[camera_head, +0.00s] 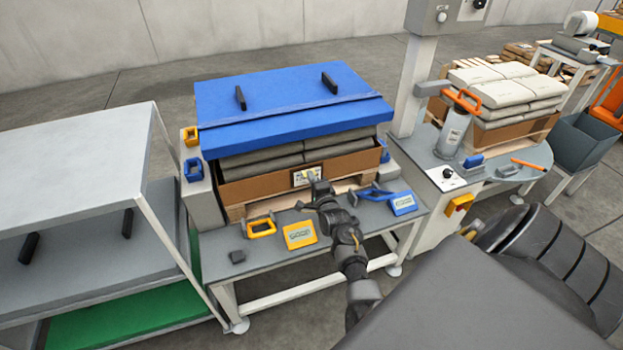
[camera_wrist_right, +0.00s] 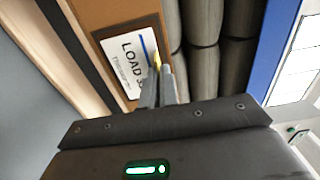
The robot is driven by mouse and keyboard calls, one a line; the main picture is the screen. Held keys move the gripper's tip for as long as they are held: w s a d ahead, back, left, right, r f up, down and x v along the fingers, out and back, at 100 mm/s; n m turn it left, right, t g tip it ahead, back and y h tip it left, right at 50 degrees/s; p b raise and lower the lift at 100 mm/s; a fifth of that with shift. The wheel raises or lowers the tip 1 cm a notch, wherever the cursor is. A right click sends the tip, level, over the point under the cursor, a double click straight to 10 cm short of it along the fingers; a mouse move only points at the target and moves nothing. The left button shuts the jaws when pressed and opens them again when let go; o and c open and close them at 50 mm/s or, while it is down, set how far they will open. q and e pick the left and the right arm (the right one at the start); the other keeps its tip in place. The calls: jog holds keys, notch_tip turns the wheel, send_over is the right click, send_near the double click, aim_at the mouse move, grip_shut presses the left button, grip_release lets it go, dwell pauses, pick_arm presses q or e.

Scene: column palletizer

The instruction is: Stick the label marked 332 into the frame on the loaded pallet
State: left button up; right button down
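The loaded pallet shows in the head view, with grey sacks (camera_head: 262,158) inside a cardboard surround (camera_head: 245,188) under a blue cover (camera_head: 270,100). A white label (camera_head: 305,175) sits against the cardboard front, with a dark border around it. In the right wrist view the label (camera_wrist_right: 125,58) reads "LOAD 3", the rest hidden behind the fingers. My right gripper (camera_head: 318,186) is at the label; in the wrist view its fingers (camera_wrist_right: 160,75) are close together, with a small yellow piece between the tips at the label's face. My left gripper is not in view.
A grey rack (camera_head: 75,175) stands left; a second sack stack (camera_head: 505,88) stands right.

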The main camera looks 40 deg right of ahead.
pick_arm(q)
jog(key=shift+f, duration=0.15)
pick_arm(e)
jog(key=shift+w+d, duration=0.1)
jog(key=shift+w, duration=0.2)
dwell(0.5)
jog(key=c, duration=1.6)
grip_release()
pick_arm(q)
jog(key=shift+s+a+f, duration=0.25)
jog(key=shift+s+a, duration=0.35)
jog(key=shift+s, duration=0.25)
pick_arm(e)
jog(key=v, duration=1)
jog(key=shift+s, duration=0.35)
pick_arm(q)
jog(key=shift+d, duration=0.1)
